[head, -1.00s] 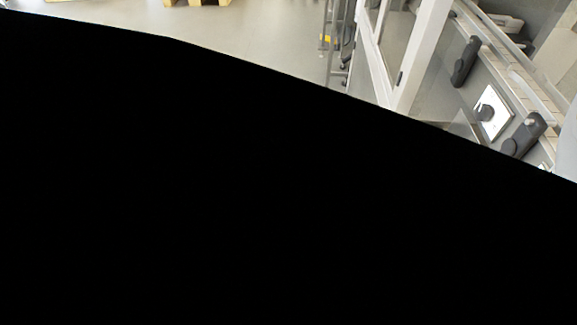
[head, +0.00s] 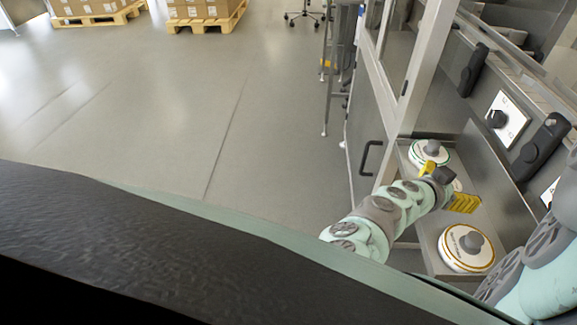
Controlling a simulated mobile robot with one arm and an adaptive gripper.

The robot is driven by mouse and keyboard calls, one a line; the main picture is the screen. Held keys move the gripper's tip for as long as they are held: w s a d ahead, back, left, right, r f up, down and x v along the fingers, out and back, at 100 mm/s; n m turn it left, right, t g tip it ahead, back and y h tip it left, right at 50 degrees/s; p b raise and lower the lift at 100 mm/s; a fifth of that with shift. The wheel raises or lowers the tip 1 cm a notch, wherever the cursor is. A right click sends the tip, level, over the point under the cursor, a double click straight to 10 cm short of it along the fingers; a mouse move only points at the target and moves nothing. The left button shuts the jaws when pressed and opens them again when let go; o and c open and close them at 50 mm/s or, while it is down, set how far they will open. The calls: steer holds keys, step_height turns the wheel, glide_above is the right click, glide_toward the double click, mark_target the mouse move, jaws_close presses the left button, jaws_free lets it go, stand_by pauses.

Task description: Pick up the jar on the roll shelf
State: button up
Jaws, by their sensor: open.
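Two round white jar tops with grey knobs show on a metal shelf (head: 432,236) at the right. The far jar (head: 429,153) has a green-marked rim, and the near jar (head: 467,248) has an orange-marked rim. My gripper (head: 447,187) is open, with its yellow finger parts spread above the shelf between the two. It lies close to the far jar and partly overlaps it in the picture. I cannot tell whether they touch. The gripper hides the shelf behind it, where part of another pale object may show.
A grey machine panel with black handles (head: 543,138) and a white switch plate (head: 505,119) rises right of the shelf. A framed door with a dark handle (head: 369,157) stands left of it. Open floor (head: 200,110) reaches back to pallets of boxes (head: 203,22).

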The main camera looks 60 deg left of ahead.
steer(key=c, duration=1.3)
steer(key=shift+r, duration=0.1)
